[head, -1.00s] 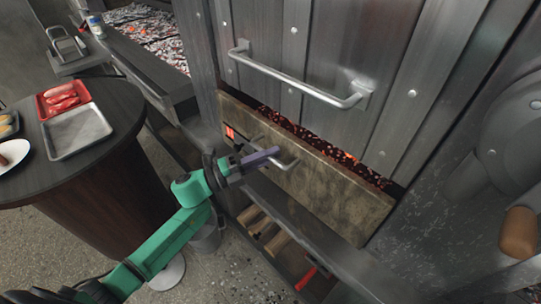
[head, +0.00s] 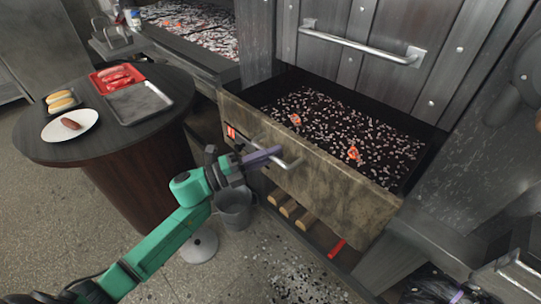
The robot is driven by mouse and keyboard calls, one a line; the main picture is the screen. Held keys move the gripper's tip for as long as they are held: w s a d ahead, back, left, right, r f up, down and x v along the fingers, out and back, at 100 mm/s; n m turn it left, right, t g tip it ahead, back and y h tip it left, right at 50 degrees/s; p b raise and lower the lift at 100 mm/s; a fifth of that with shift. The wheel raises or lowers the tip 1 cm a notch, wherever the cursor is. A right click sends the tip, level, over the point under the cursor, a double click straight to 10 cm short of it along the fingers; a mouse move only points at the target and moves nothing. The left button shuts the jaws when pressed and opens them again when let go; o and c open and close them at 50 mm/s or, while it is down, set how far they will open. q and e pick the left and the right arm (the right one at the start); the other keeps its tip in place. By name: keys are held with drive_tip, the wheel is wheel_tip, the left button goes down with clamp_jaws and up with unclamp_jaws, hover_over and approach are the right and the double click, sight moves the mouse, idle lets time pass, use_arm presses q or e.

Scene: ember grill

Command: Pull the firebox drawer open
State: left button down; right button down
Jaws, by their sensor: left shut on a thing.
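The firebox drawer (head: 330,190) is a box with a worn tan front panel, and it stands pulled well out of the metal cabinet. Pale ash and a few glowing orange embers (head: 353,153) lie inside it. The drawer's metal bar handle (head: 291,161) is on the left half of its front. My left gripper (head: 268,157), with purple fingers on a green arm, is shut on the handle. The fingers hide part of the handle.
A round dark table (head: 60,149) at left holds a red tray (head: 105,86) of meat, a metal tray (head: 139,116), and a plate with a sausage (head: 72,123). A bucket (head: 233,212) stands under the drawer's left end. Logs (head: 290,208) lie on a shelf below.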

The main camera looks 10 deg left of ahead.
use_arm(q)
drive_tip(key=shift+s+a+f, duration=0.1)
drive_tip(key=shift+s, duration=0.1)
drive_tip(key=c, duration=0.8)
unclamp_jaws()
drive_tip(key=shift+w, duration=0.1)
drive_tip(key=shift+c, duration=0.2)
drive_tip(key=b+v, duration=0.2)
drive_tip(key=v, duration=1.2)
drive_tip(key=shift+a, duration=0.25)
